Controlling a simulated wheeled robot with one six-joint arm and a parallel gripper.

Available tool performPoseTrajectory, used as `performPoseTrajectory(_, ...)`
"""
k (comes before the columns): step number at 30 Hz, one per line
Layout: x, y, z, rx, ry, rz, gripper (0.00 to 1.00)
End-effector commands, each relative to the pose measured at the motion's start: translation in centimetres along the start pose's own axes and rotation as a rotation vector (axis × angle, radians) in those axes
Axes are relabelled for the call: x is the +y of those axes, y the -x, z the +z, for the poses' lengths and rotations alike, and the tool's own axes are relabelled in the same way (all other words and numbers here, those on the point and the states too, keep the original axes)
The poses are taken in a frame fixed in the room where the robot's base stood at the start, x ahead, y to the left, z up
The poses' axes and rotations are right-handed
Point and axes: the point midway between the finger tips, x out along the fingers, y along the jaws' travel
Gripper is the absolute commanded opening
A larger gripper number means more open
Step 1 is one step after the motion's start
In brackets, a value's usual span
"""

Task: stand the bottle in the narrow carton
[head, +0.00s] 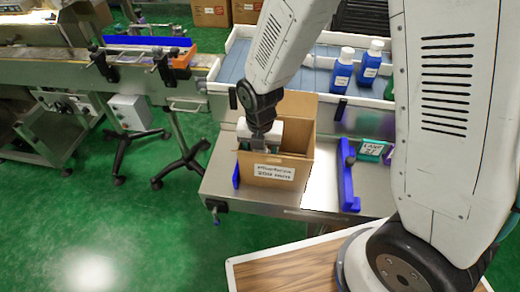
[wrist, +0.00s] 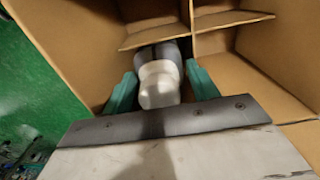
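The open cardboard carton (head: 262,181) stands on the metal table, a white label on its front and a flap up at the back. In the wrist view, the carton's inside (wrist: 88,60) has cardboard dividers (wrist: 205,20). The bottle (wrist: 160,80), with white cap and shoulder and a darker body, is upright between the teal fingers (wrist: 163,88).
Blue bottles with white caps (head: 342,72) stand in a white-rimmed tray (head: 222,72) behind the carton. Blue guides (head: 347,180) stand on the table around the carton. A teal-labelled block (head: 371,149) lies to the right. A conveyor (head: 60,62) runs at the left.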

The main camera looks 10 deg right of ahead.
Motion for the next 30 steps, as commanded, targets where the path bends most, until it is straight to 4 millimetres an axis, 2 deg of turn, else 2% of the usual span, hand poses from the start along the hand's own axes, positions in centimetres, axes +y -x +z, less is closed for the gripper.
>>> performPoseTrajectory(11, 0.0, 0.6, 0.0, -0.002, 0.000, 0.002, 0.59)
performPoseTrajectory(14, 0.1, 1.9, 0.1, -0.004, 0.000, 0.004, 0.59)
performPoseTrajectory(24, 0.1, 9.1, 0.1, -0.004, 0.000, 0.004, 0.59)
performPoseTrajectory(30, 0.0, 11.7, 0.0, -0.002, 0.000, 0.002, 0.59)
